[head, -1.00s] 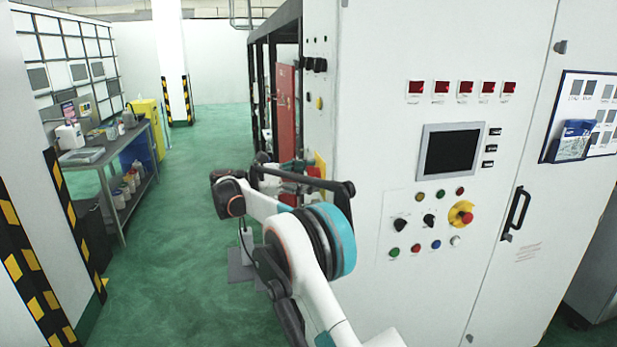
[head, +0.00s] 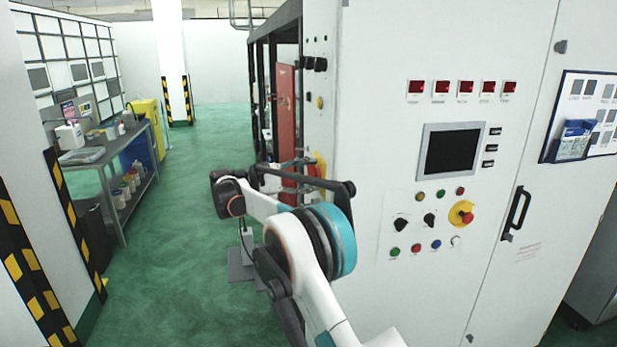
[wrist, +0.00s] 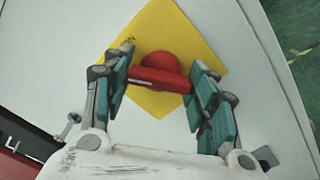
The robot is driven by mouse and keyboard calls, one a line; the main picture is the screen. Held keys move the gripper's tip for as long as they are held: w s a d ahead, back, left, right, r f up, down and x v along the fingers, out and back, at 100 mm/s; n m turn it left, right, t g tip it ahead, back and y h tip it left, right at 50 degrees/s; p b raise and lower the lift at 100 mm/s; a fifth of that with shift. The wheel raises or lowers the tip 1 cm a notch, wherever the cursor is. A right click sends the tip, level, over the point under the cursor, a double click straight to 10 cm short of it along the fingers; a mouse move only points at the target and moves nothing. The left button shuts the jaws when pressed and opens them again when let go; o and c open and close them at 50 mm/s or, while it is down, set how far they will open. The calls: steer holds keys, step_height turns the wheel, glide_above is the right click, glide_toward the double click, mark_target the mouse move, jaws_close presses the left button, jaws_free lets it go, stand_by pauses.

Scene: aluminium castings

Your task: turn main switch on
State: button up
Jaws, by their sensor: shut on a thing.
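The main switch is a red rotary knob with a red bar handle (wrist: 160,80) on a yellow square plate (wrist: 157,22), fixed to a white panel. In the wrist view my gripper (wrist: 161,82) is shut on the red handle, with a teal-padded finger at each end of the bar. The bar lies across between the fingers, slightly tilted in the picture. In the head view the yellow plate (head: 321,164) shows on the side of the white cabinet, partly hidden by my arm. My fingers are mostly hidden there.
The white cabinet (head: 385,120) carries a screen (head: 453,151), buttons and a red-and-yellow emergency stop (head: 461,214) on its front. A black door handle (head: 516,213) sticks out at right. A bench (head: 105,155) stands at left. Green floor between is clear.

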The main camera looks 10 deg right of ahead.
steer(key=m, duration=0.6)
steer(key=shift+m, duration=0.4)
stand_by(0.3)
steer(key=o, duration=1.1)
steer(key=shift+c, duration=0.2)
steer(key=a, duration=1.2)
steer(key=shift+a, duration=0.1)
